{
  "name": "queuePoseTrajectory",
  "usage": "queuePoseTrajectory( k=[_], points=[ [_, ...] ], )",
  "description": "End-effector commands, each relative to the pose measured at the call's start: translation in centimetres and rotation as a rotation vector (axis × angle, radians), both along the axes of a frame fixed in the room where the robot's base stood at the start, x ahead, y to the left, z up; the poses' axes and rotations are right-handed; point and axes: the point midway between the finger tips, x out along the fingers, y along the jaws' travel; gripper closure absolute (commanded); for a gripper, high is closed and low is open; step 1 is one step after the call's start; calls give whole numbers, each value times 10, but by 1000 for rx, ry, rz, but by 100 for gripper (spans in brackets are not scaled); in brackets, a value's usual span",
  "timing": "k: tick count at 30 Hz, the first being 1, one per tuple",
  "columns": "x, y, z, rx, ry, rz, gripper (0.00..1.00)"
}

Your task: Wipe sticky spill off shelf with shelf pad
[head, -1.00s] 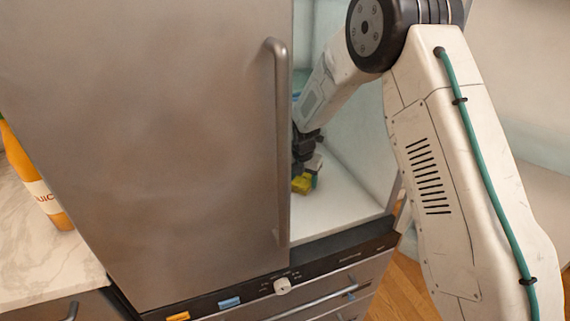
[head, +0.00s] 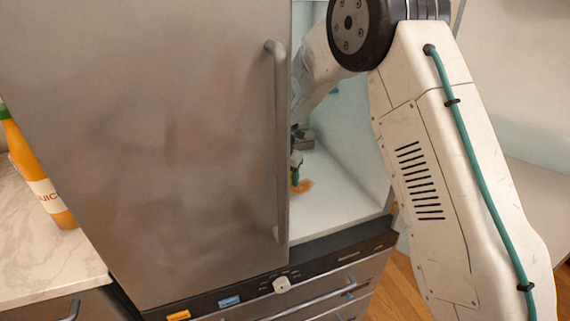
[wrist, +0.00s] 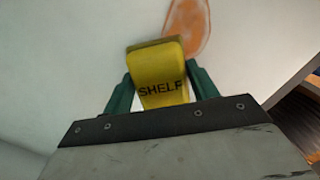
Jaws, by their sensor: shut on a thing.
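The yellow shelf pad (wrist: 161,75), printed "SHELF", is held between the two green fingers of my gripper (wrist: 160,92) in the wrist view. An orange-brown spill (wrist: 187,27) lies on the white shelf just beyond the pad and to its right. In the head view the spill (head: 303,186) shows on the shelf (head: 335,205) just right of my gripper (head: 295,178), which is partly hidden by the cabinet door. The pad's far edge is close to the spill. I cannot tell whether the pad touches the shelf.
The large steel door (head: 150,140) with its upright handle (head: 279,140) covers the left part of the compartment. A pale side wall (head: 365,130) bounds it on the right. An orange juice bottle (head: 38,175) stands on the marble counter (head: 45,255) at left.

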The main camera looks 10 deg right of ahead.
Motion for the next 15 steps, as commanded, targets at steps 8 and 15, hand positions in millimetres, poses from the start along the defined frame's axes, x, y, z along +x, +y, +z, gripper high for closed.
queuePoseTrajectory(
  k=[8, 15],
  points=[
    [0, 4, 27, 1, -4, 5, 60],
    [0, 7, 46, 1, -3, 8, 60]
  ],
)
